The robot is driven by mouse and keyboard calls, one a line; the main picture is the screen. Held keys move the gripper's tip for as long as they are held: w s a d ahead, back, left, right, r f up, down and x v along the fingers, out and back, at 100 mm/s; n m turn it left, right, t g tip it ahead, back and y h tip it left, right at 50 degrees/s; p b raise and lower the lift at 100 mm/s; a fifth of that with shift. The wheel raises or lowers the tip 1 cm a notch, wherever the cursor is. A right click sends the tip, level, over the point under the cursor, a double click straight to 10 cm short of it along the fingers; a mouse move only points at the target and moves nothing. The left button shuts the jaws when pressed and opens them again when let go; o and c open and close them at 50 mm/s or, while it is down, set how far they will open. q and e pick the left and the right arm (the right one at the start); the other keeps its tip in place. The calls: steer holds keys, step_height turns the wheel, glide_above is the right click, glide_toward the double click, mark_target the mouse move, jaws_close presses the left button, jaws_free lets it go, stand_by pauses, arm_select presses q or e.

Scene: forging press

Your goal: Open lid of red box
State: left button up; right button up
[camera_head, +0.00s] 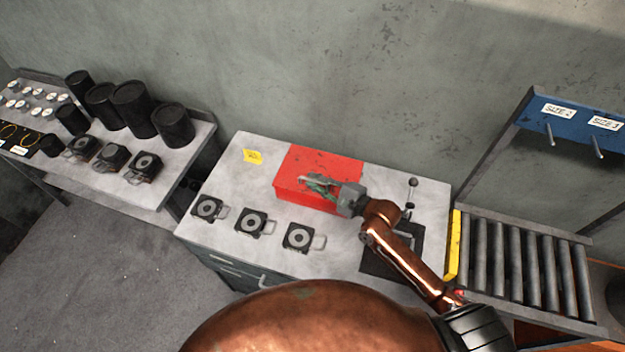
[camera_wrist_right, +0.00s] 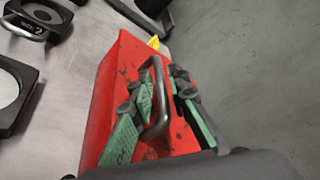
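The red box (camera_head: 330,162) stands on the light worktable, and its lid looks shut. In the right wrist view the red box (camera_wrist_right: 108,95) fills the middle, with a curved metal handle (camera_wrist_right: 158,90) on it. My right gripper (camera_head: 308,181) is at the box's front side. In the wrist view its green-padded fingers (camera_wrist_right: 163,82) are apart, one on each side of the handle. The left finger is close to the handle; I cannot tell whether it touches. My left gripper is not in view.
The worktable (camera_head: 225,185) holds several black blocks with handles, such as one (camera_head: 298,237) at the front, and a yellow note (camera_head: 252,156). A small lever (camera_head: 411,190) stands right of the box. A roller conveyor (camera_head: 520,262) is at the right; a wall is behind.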

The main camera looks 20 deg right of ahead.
steer(key=shift+w+a+f, duration=0.1)
steer(key=shift+w+a, duration=0.15)
steer(key=shift+w, duration=0.05)
steer(key=shift+c, duration=0.3)
jaws_close()
